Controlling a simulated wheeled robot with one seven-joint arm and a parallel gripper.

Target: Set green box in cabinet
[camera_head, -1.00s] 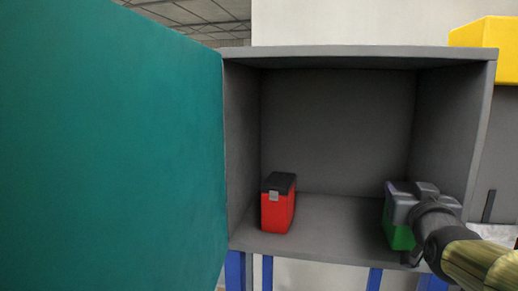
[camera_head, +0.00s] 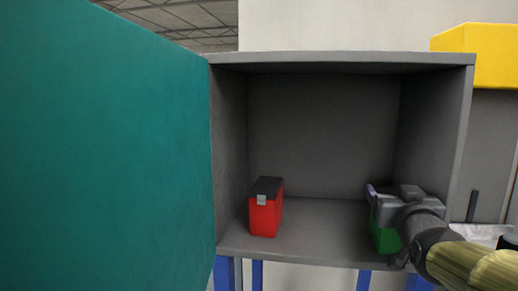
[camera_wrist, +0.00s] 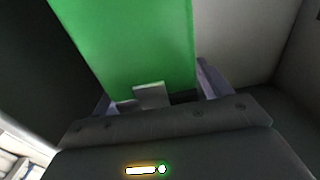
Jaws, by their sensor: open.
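The green box (camera_head: 386,238) is inside the grey cabinet (camera_head: 340,61), at the right side of its floor near the front. It is partly hidden behind my gripper (camera_head: 392,199). In the wrist view the green box (camera_wrist: 135,42) stands between the two fingers of my gripper (camera_wrist: 158,88). The fingers are open, one on each side of the box's near end. I cannot tell whether either finger touches the box. The box's underside and far end are hidden.
A red box (camera_head: 265,215) with a dark top stands at the left of the cabinet floor. A large teal panel (camera_head: 105,160) fills the left of the head view. The cabinet's middle floor is clear. A yellow block (camera_head: 480,55) is at the upper right.

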